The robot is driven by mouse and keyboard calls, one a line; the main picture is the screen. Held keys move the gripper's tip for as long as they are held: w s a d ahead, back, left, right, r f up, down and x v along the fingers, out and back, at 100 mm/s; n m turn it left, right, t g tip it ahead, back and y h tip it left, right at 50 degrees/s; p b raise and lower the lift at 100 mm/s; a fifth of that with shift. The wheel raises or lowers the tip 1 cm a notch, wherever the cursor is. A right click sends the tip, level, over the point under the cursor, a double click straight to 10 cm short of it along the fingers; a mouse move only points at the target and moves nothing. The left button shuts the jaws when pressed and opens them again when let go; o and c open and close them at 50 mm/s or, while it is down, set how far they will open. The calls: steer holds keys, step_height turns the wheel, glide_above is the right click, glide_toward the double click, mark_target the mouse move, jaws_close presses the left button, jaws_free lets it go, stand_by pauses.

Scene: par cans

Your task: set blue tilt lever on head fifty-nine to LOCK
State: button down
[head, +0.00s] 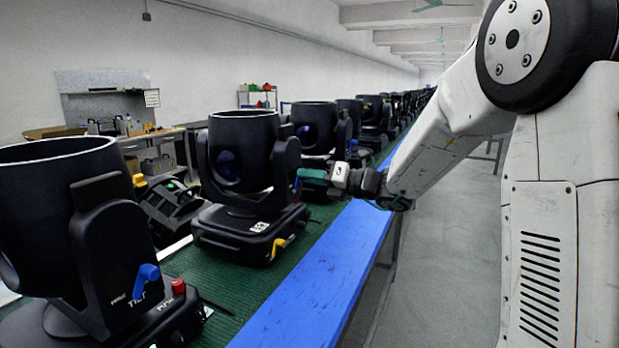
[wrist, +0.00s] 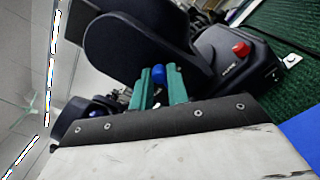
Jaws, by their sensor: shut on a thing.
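A black moving-head light (head: 243,160) stands on the green-topped bench in the middle of the head view. My gripper (head: 312,180) is at the right side of its yoke, with its green fingers close together. In the wrist view the fingers (wrist: 158,88) are shut on a small blue lever (wrist: 158,73) beside the black yoke arm (wrist: 135,48). Most of the lever is hidden between the fingers. I cannot read a head number or a LOCK mark. A red knob (wrist: 240,48) sits on the black base near the yoke.
A nearer light (head: 60,215) at left has its own blue tilt lever (head: 145,278) and red knob (head: 178,287). A yellow lever (head: 278,247) is on the middle light's base. More lights line the bench behind. The blue bench edge (head: 320,285) is clear, with open floor at right.

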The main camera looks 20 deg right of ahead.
steer(key=shift+d+m, duration=0.1)
steer(key=shift+m, duration=0.4)
steer(key=c, duration=1.4)
jaws_free()
steer(key=shift+w, duration=0.1)
steer(key=v, duration=0.7)
steer(key=shift+s+d, duration=0.3)
steer(key=shift+d, duration=0.05)
